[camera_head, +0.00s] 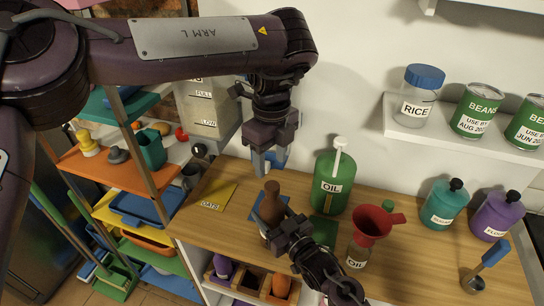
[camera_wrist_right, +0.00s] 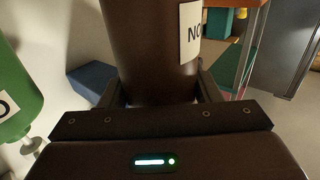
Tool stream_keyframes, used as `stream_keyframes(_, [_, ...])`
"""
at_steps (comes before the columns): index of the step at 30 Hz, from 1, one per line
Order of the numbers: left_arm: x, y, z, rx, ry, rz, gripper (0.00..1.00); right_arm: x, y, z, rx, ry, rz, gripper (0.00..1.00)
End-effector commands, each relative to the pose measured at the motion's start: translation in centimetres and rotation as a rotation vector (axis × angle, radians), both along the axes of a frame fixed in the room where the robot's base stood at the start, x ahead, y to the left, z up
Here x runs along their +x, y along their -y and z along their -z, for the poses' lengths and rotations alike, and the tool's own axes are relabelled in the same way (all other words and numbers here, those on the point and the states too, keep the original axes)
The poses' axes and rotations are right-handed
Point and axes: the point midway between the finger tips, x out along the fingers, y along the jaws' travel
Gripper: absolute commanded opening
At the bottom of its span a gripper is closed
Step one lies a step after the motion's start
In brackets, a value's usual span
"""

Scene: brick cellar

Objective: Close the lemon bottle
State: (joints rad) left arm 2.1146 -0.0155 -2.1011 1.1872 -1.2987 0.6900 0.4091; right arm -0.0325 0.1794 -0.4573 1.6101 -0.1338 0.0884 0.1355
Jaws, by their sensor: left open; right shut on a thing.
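A brown bottle (camera_head: 271,202) with a narrow neck stands at the middle of the wooden counter, over a blue mat (camera_head: 256,215). In the right wrist view the bottle (camera_wrist_right: 150,45) is upright, and its white label (camera_wrist_right: 190,34) shows only the letters "NO". No label reading lemon can be seen. My right gripper (camera_head: 277,236) is shut around the bottle's lower body, and its fingers show on both sides in the wrist view. My left gripper (camera_head: 266,165) is open, pointing down just above the bottle's top. A small pale piece shows by its fingertips; I cannot tell what it is.
A green oil bottle (camera_head: 333,181) stands close right of the brown bottle. A red funnel (camera_head: 371,222) sits on a smaller oil bottle (camera_head: 357,254). Sugar (camera_head: 443,204) and flour (camera_head: 497,215) jars stand farther right.

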Motion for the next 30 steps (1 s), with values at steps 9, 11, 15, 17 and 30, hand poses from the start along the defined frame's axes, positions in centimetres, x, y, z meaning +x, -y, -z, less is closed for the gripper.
stream_keyframes(9, [0.1, 0.3, -0.2, -0.013, -0.006, -0.035, 0.49, 0.0, 0.0, 0.0, 0.001, 0.001, 0.0, 0.0])
stream_keyframes(11, [0.1, 0.3, -0.2, -0.013, -0.007, -0.034, 0.49, 0.0, 0.0, 0.0, 0.001, 0.001, 0.0, 0.0])
stream_keyframes(15, [0.0, 0.2, 0.6, -0.012, -0.008, -0.032, 0.49, 0.0, 0.0, 0.0, 0.001, 0.001, 0.0, 0.0])
stream_keyframes(17, [0.0, 0.2, 1.4, -0.011, -0.008, -0.032, 0.49, 0.0, 0.0, 0.0, 0.001, 0.001, 0.0, 0.0])
stream_keyframes(30, [0.0, 0.2, 7.2, -0.011, -0.008, -0.033, 0.49, 0.0, 0.0, -0.1, 0.001, 0.001, 0.0, 0.0])
